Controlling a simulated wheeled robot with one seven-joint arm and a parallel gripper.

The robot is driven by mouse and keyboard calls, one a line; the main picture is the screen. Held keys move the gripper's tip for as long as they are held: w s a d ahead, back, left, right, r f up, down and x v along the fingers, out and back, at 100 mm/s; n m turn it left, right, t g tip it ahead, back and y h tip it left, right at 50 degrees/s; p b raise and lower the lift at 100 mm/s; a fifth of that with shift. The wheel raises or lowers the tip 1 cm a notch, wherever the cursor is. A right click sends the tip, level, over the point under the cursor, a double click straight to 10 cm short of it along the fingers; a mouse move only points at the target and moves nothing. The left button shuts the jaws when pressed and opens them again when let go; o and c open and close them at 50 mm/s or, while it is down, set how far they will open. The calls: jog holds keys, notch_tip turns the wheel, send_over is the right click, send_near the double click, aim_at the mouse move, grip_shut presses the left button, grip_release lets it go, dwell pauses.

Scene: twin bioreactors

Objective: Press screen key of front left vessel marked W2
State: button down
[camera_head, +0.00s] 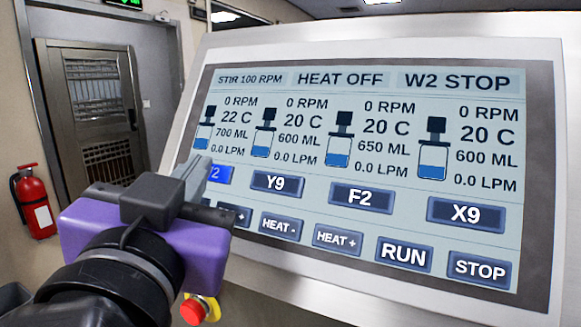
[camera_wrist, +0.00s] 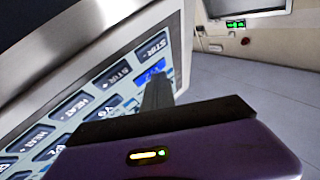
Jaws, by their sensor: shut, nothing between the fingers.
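The touch screen (camera_head: 400,95) faces me, tilted, with a row of vessel keys under several vessel icons. The leftmost key, W2 (camera_head: 219,174), is brighter blue than the Y9 (camera_head: 277,183), F2 (camera_head: 361,198) and X9 (camera_head: 466,214) keys. The "W" is hidden behind my gripper (camera_head: 199,170), which is shut and empty. Its fingertips are over the left edge of the W2 key in the head view; whether they touch it I cannot tell. In the wrist view the fingers (camera_wrist: 157,92) reach to just below the blue W2 key (camera_wrist: 150,73). The top bar reads "W2 STOP".
Below the vessel keys are HEAT - (camera_head: 282,226), HEAT + (camera_head: 338,239), RUN (camera_head: 404,254) and STOP (camera_head: 479,267) keys; my gripper covers the lower left ones. A red emergency button (camera_head: 193,311) sits at the bottom. A fire extinguisher (camera_head: 35,203) and door (camera_head: 92,110) are at left.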

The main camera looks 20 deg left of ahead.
jog(key=shift+s+a+r+p, duration=0.1)
jog(key=shift+s+r+p, duration=0.25)
jog(key=shift+s, duration=0.35)
jog(key=s+r, duration=0.1)
jog(key=s+p, duration=0.1)
jog(key=s+r+p, duration=0.1)
jog(key=s, duration=0.1)
jog(key=shift+s+a+r, duration=0.1)
jog(key=shift+a+r, duration=0.05)
jog(key=shift+r, duration=0.15)
dwell(0.5)
